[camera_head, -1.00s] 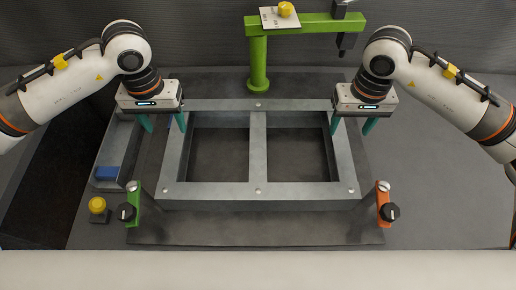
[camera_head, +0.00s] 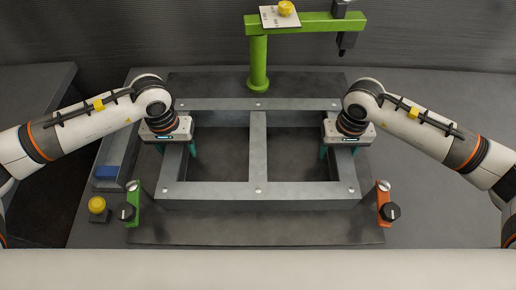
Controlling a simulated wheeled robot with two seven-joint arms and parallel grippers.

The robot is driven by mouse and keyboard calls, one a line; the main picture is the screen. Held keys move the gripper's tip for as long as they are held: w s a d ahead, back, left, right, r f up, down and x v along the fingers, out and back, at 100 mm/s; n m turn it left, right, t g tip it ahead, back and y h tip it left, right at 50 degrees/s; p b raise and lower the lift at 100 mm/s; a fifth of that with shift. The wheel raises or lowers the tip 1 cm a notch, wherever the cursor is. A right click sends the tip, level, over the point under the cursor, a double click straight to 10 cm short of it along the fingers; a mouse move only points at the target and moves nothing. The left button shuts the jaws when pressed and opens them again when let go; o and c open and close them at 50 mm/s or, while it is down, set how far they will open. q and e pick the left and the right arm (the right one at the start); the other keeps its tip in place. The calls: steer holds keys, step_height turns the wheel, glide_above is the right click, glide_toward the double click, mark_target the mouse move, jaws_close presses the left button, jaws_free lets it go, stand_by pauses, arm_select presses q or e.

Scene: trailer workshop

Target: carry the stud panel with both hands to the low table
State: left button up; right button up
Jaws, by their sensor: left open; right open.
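The stud panel (camera_head: 258,190), a grey rectangular frame with a middle bar and two openings, lies on a dark plate on the workbench. My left gripper (camera_head: 177,150) is open over the panel's left side bar, its teal fingers reaching down on either side of it. My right gripper (camera_head: 338,151) is open over the right side bar in the same way. The grippers partly hide both side bars, and whether the fingers touch them cannot be told.
A green post with an arm (camera_head: 258,62) stands behind the panel. A green clamp (camera_head: 133,205) and an orange clamp (camera_head: 384,203) flank its front corners. A grey surface (camera_head: 35,85) shows far left.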

arm_select(q)
steer(key=shift+c, duration=0.5)
arm_select(e)
steer(key=shift+c, duration=0.5)
arm_select(q)
jaws_close()
arm_select(e)
jaws_close()
arm_select(q)
steer(key=shift+w+r, duration=0.1)
steer(key=shift+r, duration=0.1)
arm_select(e)
steer(key=shift+w+r, duration=0.1)
steer(key=shift+r, duration=0.05)
